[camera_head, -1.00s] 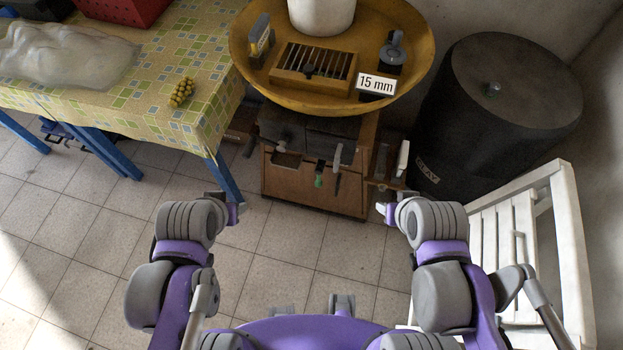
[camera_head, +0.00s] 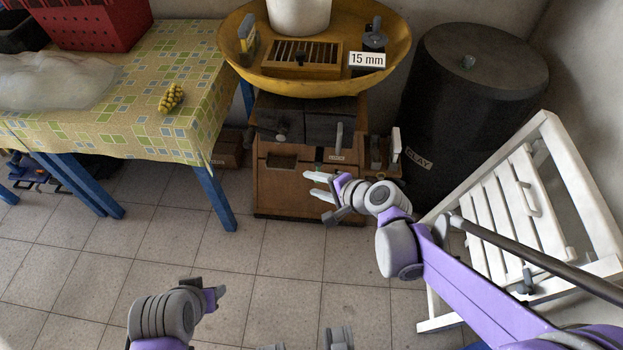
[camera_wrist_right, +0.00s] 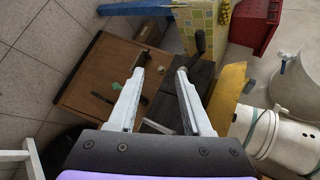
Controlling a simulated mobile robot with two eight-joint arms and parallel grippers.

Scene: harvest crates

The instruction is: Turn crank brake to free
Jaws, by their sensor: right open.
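The wooden box of the crank machine (camera_head: 290,188) stands on the floor under the yellow bowl. On its front are a dark crank-like bar with a grey knob (camera_head: 282,134), a pale upright lever (camera_head: 339,136) and a small label (camera_head: 336,157) too small to read. I cannot tell for certain which part is the brake. My right gripper (camera_head: 314,185) is open and empty, in front of the box's right half. In the right wrist view, its fingers (camera_wrist_right: 160,76) spread before the wooden front (camera_wrist_right: 88,72), with a small dark lever (camera_wrist_right: 103,97) left of them. My left gripper (camera_head: 215,297) hangs low, its jaws unclear.
The yellow bowl (camera_head: 232,54) above holds a slatted wooden piece and a "15 mm" sign (camera_head: 367,60). A cloth-covered table (camera_head: 130,140) stands left. Floor between is clear.

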